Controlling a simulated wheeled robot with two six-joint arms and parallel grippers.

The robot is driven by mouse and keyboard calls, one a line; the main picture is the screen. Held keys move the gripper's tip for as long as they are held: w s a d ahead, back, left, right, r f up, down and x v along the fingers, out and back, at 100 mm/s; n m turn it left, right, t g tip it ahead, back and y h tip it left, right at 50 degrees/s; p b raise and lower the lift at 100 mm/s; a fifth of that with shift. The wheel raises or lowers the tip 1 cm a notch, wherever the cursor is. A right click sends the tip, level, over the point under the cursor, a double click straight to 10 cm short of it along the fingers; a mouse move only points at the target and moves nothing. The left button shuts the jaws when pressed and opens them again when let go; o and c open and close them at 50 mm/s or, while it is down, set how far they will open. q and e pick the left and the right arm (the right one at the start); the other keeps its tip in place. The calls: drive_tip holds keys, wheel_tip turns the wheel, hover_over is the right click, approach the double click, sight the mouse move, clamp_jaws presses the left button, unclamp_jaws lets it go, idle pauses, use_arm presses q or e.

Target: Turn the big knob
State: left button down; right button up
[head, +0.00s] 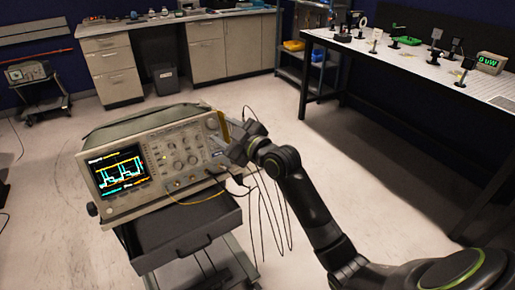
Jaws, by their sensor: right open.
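An oscilloscope (128,191) with a lit screen (118,171) stands on a cart. Its front panel carries several knobs and buttons to the right of the screen. A larger round knob (212,124) shows near the panel's upper right corner. My right gripper (228,145) is open at the right end of the panel, just below and to the right of that knob. It covers part of the panel there. I cannot tell whether a finger touches the panel. My left gripper is not in view.
The cart has a dark drawer (185,237). An optics table (420,62) stands at the right. Open floor (325,165) lies between.

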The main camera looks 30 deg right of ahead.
drive_tip(key=v, duration=1.4)
drive_tip(key=shift+s+b, duration=0.25)
drive_tip(key=shift+b, duration=0.15)
